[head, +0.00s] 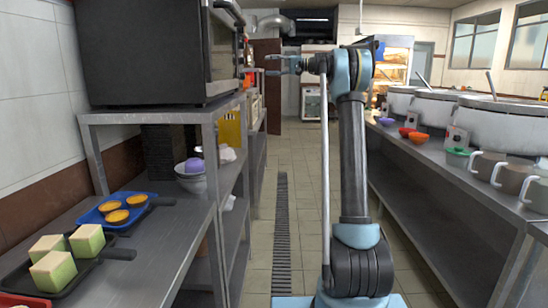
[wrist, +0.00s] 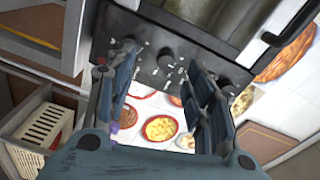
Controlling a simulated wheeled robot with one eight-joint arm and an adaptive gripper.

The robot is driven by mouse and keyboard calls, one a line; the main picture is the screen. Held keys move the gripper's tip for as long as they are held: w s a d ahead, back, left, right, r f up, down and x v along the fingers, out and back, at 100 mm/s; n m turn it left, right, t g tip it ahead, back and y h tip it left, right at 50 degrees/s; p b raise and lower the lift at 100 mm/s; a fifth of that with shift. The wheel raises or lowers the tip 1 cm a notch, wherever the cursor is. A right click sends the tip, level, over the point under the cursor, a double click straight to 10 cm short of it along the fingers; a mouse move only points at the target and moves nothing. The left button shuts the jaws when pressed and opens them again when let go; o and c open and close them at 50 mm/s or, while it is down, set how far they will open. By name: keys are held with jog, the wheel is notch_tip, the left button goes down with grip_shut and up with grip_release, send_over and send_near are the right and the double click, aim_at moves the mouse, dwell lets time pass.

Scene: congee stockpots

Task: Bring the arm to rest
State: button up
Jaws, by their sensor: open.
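My arm stands upright in the aisle in the head view, with its upper end bent over to the left. My gripper (head: 269,65) points left at the top of the arm, above the aisle and to the right of the dark oven. The wrist view shows my gripper (wrist: 160,90) from behind, with its two fingers spread wide apart. Nothing is between the fingers, so it is open and empty. It touches nothing that I can see.
A metal shelf (head: 165,115) on the left bears a dark oven (head: 150,55), a blue tray (head: 135,199) and a black pan (head: 75,262). On the right, a steel counter (head: 440,165) holds several stockpots (head: 435,108) and bowls. The tiled aisle (head: 300,165) behind my arm is clear.

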jog(key=s+d+f+h, duration=0.1)
jog(key=s+f+h, duration=0.2)
jog(key=s+f, duration=0.55)
jog(key=s+d+f+h, duration=0.2)
jog(key=s+f+h, duration=0.15)
jog(key=s, duration=0.95)
jog(key=s+d+f+h, duration=0.1)
jog(key=s+f+h, duration=0.1)
jog(key=s+f, duration=0.65)
jog(key=s+d+f+h, duration=0.3)
jog(key=s+d+f, duration=0.2)
jog(key=s+f, duration=0.5)
jog(key=s+d+f+h, duration=0.3)
jog(key=s+d+f, duration=0.3)
jog(key=s+f, duration=0.4)
jog(key=s+d+f+m+h, duration=0.1)
jog(key=s+d+f+h, duration=0.2)
jog(key=s+f, duration=0.7)
jog(key=s+d, duration=0.2)
jog(key=s, duration=0.1)
jog(key=shift+s+d+f+t, duration=0.25)
jog(key=shift+s+f+t, duration=0.05)
